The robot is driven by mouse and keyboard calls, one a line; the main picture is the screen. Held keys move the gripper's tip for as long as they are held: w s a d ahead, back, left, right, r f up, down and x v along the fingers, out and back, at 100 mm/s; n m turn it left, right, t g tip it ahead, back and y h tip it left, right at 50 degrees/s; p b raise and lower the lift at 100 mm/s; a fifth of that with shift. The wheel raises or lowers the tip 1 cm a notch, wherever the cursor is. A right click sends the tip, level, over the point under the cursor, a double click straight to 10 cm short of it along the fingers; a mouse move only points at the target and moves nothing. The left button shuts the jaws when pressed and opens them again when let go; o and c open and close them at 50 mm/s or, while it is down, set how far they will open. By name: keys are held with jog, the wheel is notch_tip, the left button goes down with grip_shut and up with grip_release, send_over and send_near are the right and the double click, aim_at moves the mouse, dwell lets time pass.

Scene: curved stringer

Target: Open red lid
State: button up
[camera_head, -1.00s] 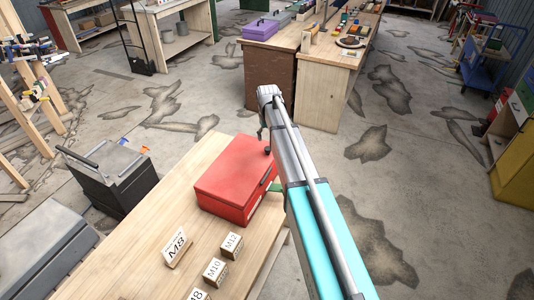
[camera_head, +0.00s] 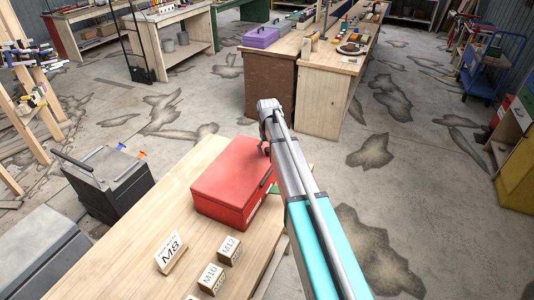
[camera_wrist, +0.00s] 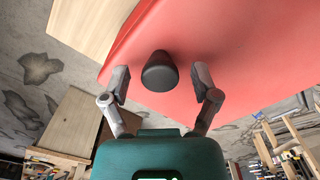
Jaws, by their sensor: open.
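The red box with its red lid (camera_head: 232,172) stands on the wooden table and looks closed. The lid fills much of the wrist view (camera_wrist: 240,50), where a dark rounded knob (camera_wrist: 159,72) sticks out from it. My gripper (camera_wrist: 162,82) is open, with one finger on each side of the knob. I cannot tell whether either finger touches it. In the head view my gripper (camera_head: 264,148) is at the right far side of the box, partly hidden by my arm.
The wooden table (camera_head: 135,245) carries small blocks marked M8 (camera_head: 171,252), M10 (camera_head: 211,278) and M12 (camera_head: 229,250) in front of the box. A dark grey case (camera_head: 108,182) stands left of the table. Open floor lies to the right.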

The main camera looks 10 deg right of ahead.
jog(key=shift+f, duration=0.1)
dwell(0.3)
jog(key=shift+a, duration=0.1)
grip_shut()
